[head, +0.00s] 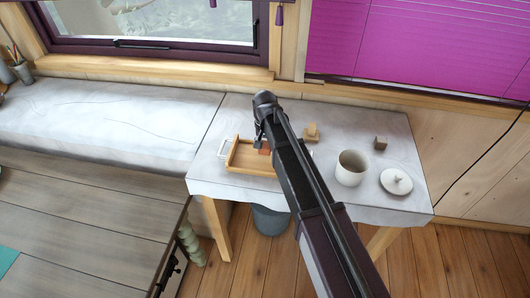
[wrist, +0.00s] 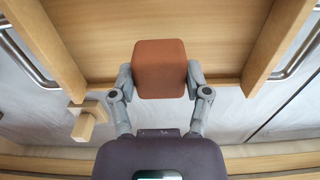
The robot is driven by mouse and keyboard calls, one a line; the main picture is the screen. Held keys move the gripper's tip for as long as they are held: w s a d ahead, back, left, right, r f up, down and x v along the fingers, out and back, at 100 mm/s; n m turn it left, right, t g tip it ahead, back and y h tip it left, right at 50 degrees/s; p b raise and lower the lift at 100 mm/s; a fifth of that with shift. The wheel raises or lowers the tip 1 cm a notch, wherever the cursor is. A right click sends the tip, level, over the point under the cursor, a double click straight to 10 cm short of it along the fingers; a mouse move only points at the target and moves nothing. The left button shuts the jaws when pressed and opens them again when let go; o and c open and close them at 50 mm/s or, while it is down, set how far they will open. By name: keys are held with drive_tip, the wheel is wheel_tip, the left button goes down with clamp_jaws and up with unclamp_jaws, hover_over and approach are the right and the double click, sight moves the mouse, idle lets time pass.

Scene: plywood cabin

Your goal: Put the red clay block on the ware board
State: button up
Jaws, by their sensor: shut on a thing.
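The red clay block (wrist: 160,68) is between the two fingertips of my gripper (wrist: 160,82), which is shut on it. In the head view only a bit of the block (head: 265,151) shows beside my arm. The ware board (head: 243,168) looks like a shallow wooden tray with raised rims and metal handles, on the cloth-covered table. In the wrist view the block is over the board's bare floor (wrist: 95,45), between its side rims. I cannot tell whether the block touches the board. My arm hides the board's right part in the head view.
A small wooden stepped piece (head: 312,135) stands behind the board. To the right on the table (head: 333,205) are a brownish cube (head: 380,143), a pale pot (head: 351,168) and a round knobbed lid (head: 396,182). A grey bucket (head: 270,220) stands below the table.

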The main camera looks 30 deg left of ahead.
sight(265, 149)
drive_tip(key=shift+f+b, duration=1.25)
drive_tip(key=shift+f, duration=0.4)
drive_tip(key=shift+f, duration=0.15)
drive_tip(key=o, duration=1.2)
drive_tip(key=shift+o, duration=0.2)
drive_tip(key=shift+r, duration=0.2)
wheel_tip(265, 149, up, 12)
drive_tip(key=p, duration=1.2)
drive_tip(key=shift+s, duration=0.1)
drive_tip(key=shift+d, duration=0.2)
